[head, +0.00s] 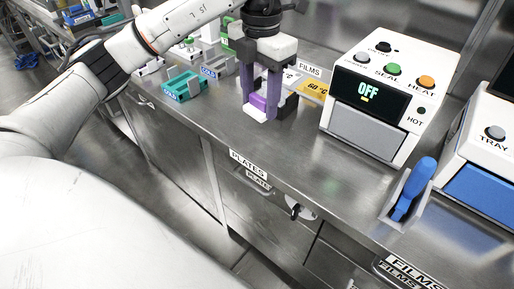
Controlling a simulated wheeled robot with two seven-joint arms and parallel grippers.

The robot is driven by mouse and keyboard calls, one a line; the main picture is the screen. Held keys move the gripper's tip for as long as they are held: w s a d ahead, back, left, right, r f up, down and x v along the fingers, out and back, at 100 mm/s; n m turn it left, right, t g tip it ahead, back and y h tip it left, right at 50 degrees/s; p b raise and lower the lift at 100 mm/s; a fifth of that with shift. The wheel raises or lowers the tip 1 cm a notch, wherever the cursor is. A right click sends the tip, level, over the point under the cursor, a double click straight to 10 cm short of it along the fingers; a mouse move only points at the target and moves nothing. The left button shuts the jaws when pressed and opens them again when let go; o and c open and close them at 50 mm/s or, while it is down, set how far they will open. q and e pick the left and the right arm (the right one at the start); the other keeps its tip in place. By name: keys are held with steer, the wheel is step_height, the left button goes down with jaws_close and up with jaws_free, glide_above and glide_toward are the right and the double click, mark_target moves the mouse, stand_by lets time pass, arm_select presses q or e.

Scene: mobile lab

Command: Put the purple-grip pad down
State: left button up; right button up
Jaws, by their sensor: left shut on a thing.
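My left gripper (260,98) points down over the steel bench and is shut on the purple-grip pad (258,103). The pad's purple grip sits between the fingers, and a white part shows below it at the bench surface. The fingers hide much of the pad, and I cannot tell whether it touches the bench. My right gripper is not in view.
A white sealer (408,72) reading OFF stands right of the gripper. A yellow 60 °C plate (316,88) lies between them. Teal (184,86) and grey (222,66) COLD holders stand left. A blue-handled tool (413,190) stands at the front right. The front bench strip is clear.

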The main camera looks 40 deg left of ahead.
arm_select(q)
steer(key=n, duration=0.2)
steer(key=shift+w+a+f+n, duration=0.3)
steer(key=shift+a, duration=0.05)
steer(key=n, duration=0.1)
steer(key=n+b, duration=0.1)
steer(key=shift+w+a+n, duration=0.25)
steer(key=shift+a+n, duration=0.05)
steer(key=shift+a, duration=0.05)
steer(key=shift+f, duration=0.25)
steer(key=shift+n, duration=0.3)
step_height(320, 180, down, 6)
steer(key=shift+r+b, duration=0.1)
steer(key=shift+b, duration=0.25)
steer(key=shift+f, duration=1.8)
